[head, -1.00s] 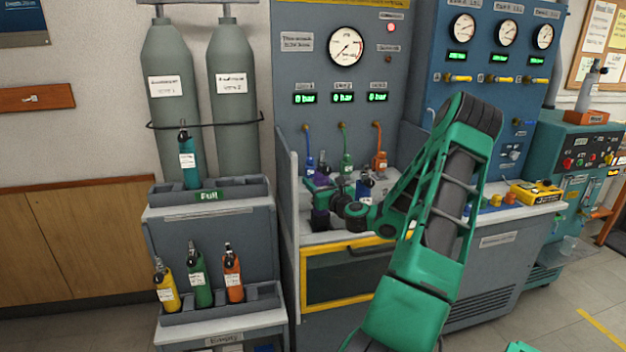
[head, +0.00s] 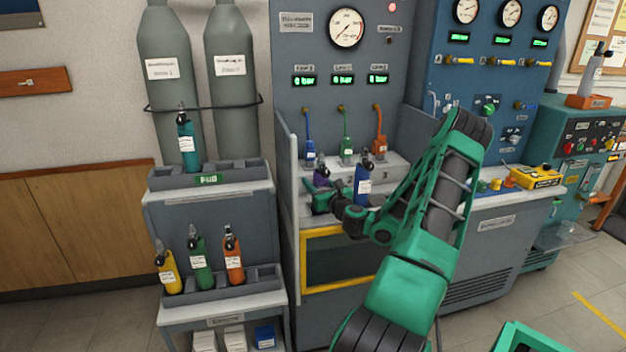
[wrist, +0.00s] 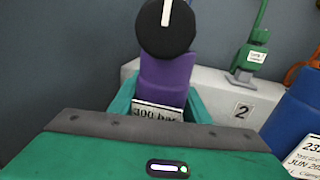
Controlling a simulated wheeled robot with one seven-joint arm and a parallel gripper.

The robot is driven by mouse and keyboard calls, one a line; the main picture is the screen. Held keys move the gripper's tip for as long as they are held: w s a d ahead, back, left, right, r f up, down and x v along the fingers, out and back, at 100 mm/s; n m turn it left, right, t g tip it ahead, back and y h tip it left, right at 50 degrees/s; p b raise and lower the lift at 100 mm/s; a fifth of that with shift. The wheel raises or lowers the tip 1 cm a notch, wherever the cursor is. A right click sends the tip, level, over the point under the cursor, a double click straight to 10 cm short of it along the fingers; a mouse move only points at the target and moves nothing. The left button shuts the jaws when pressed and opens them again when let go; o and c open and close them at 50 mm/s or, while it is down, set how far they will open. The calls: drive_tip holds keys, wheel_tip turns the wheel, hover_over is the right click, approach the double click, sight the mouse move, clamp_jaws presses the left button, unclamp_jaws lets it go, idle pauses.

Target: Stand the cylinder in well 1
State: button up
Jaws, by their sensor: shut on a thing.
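The purple cylinder (head: 321,178) with a black top is upright in my gripper (head: 318,200), at the left end of the test bench. The wrist view shows the purple cylinder (wrist: 167,82) between the green fingers, with a "300 bar" label low on its front. My gripper (wrist: 160,108) is shut on it. Its lower end is hidden, so I cannot tell whether it rests on anything. The grey stepped block (wrist: 210,90) behind it bears the number 2 right of the cylinder. Well 1 itself is hidden; the blue hose (head: 309,150) stands behind the cylinder.
A blue cylinder (head: 362,185) stands on the bench close right of my gripper. Green (head: 346,148) and orange (head: 379,145) hoses stand behind. A bench side wall (head: 289,165) is close on the left. A rack (head: 215,285) with several cylinders stands further left.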

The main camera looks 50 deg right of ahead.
drive_tip(key=shift+f, duration=2.05)
drive_tip(key=o, duration=1.4)
drive_tip(key=shift+c, duration=0.2)
drive_tip(key=shift+f, duration=0.1)
drive_tip(key=v, duration=1)
drive_tip(key=shift+s+a, duration=0.1)
drive_tip(key=shift+s, duration=0.3)
